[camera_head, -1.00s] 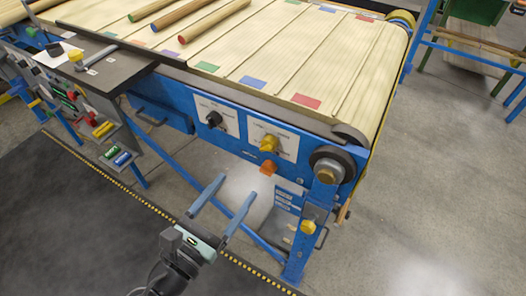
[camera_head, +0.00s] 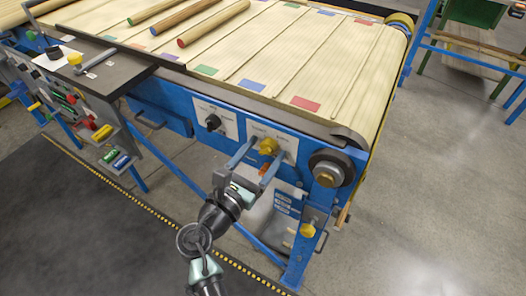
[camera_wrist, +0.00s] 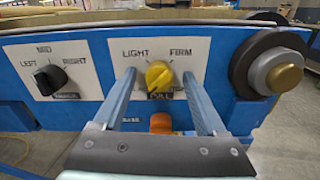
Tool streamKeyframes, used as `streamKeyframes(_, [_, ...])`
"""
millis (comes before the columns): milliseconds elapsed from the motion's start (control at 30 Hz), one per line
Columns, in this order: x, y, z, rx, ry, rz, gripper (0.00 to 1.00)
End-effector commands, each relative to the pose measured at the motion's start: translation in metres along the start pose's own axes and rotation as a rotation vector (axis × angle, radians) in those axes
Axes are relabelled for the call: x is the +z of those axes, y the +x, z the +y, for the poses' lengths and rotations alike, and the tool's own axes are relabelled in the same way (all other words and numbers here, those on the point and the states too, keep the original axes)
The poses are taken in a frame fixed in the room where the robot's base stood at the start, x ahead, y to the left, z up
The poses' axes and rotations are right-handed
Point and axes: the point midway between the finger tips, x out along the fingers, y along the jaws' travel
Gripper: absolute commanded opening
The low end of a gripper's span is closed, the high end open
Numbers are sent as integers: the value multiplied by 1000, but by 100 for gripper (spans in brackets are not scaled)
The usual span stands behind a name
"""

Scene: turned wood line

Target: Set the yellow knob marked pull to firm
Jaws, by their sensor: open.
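The yellow knob (camera_wrist: 159,77) sits on a white plate (camera_wrist: 140,50) marked LIGHT at left, FIRM at right and PULL below. In the wrist view its ridge leans slightly, and I cannot tell for sure which mark it points to. The knob also shows in the head view (camera_head: 268,146) on the blue front panel. My gripper (camera_head: 262,150) is open, with its two blue fingers to the left and right of the knob. In the wrist view the fingers (camera_wrist: 160,82) stand apart from the knob, with a gap on each side.
A black knob (camera_wrist: 49,79) on a LEFT, MID, RIGHT plate is to the left. An orange part (camera_wrist: 160,123) is just below the yellow knob. A round black roller end (camera_wrist: 270,68) juts out at right. The belt (camera_head: 330,60) carries several wood rods above.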

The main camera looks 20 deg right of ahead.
Motion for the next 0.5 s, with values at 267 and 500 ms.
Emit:
streamKeyframes(267, [0, 0, 0, 0, 0, 0, 36])
streamKeyframes(500, [0, 0, 0, 0, 0, 0, 0])
